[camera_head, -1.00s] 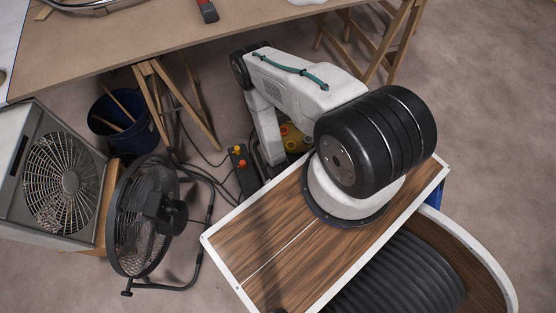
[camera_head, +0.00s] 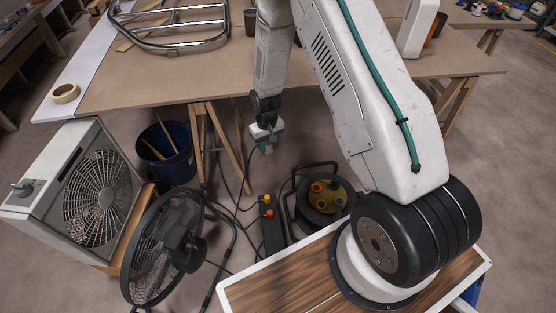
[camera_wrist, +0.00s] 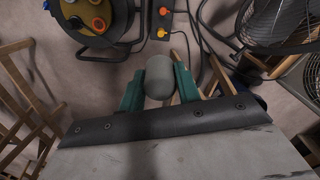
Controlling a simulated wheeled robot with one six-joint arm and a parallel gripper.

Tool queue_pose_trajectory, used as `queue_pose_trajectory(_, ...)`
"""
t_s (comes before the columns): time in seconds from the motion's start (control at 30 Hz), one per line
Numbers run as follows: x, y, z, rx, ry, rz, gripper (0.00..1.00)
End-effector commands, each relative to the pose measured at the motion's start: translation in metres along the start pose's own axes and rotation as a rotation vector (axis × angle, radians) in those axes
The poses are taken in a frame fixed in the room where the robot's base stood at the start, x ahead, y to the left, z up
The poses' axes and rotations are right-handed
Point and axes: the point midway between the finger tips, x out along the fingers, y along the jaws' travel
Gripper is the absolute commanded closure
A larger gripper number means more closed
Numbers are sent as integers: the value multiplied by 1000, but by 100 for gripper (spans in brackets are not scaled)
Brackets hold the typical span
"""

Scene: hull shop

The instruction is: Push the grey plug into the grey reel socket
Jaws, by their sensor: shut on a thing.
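My gripper (camera_wrist: 160,88) is shut on the grey plug (camera_wrist: 160,75), a rounded grey body between two teal fingers in the wrist view. In the head view my gripper (camera_head: 267,147) hangs pointing down near the bench's front edge; the plug is too small to make out there. The cable reel (camera_head: 325,195) stands on the floor to the right and below my gripper in the picture. I cannot make out which socket is grey. Plug and reel are apart.
A round black fan (camera_head: 165,245), a box fan (camera_head: 95,195) and a blue bucket (camera_head: 168,155) are at the left. The workbench (camera_head: 200,75) has trestle legs.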

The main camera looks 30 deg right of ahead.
Motion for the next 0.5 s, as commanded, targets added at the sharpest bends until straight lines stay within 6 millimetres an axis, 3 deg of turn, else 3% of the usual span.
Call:
queue_pose_trajectory(0.03,-28,-4,-3,1,9,0,87)
queue_pose_trajectory(0.2,-95,-14,1,10,5,0,87)
queue_pose_trajectory(0.33,-124,-19,6,15,3,0,87)
queue_pose_trajectory(0.5,-137,-21,10,18,0,0,87)
